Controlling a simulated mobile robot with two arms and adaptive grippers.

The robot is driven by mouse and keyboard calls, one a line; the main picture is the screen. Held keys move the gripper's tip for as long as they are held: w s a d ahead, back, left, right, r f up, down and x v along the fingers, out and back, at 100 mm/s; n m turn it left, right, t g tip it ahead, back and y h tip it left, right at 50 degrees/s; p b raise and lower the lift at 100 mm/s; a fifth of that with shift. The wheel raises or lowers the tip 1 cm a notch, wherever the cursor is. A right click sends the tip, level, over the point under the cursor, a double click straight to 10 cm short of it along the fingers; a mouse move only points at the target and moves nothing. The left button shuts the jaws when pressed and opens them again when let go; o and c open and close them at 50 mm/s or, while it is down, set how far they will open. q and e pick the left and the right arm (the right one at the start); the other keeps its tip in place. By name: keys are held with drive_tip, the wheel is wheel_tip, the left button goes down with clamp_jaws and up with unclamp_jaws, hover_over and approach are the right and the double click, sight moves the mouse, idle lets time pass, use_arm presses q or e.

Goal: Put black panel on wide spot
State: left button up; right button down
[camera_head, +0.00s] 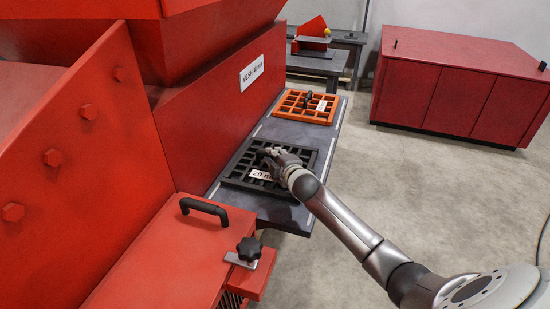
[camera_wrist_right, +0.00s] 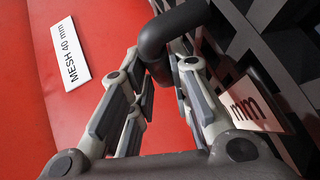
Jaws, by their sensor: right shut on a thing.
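The black panel (camera_head: 235,172) is a square grid with a white "20 mm" label. In the head view it is on or just above the near half of the grey shelf beside the red machine. My right gripper (camera_head: 272,155) is over its middle, shut on its dark handle. In the right wrist view the fingers (camera_wrist_right: 160,75) are on both sides of the black handle (camera_wrist_right: 170,35), with the panel's grid (camera_wrist_right: 285,35) at the right. I cannot tell whether the panel touches the shelf. The wide spot cannot be clearly made out. My left gripper is out of view.
An orange grid panel (camera_head: 307,106) with a handle lies on the far half of the grey shelf (camera_head: 290,217). The red machine (camera_head: 215,110) with a "MESH 40 mm" sign (camera_head: 252,73) walls the left. A black knob (camera_head: 249,249) stands near front. A red cabinet (camera_head: 450,88) is at back right.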

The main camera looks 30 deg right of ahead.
drive_tip(key=c, duration=1.8)
unclamp_jaws()
drive_tip(key=shift+f, duration=0.1)
drive_tip(key=o, duration=0.5)
drive_tip(key=shift+s, duration=0.1)
drive_tip(key=shift+c, duration=0.2)
drive_tip(key=v, duration=1.2)
drive_tip(key=shift+d, duration=0.1)
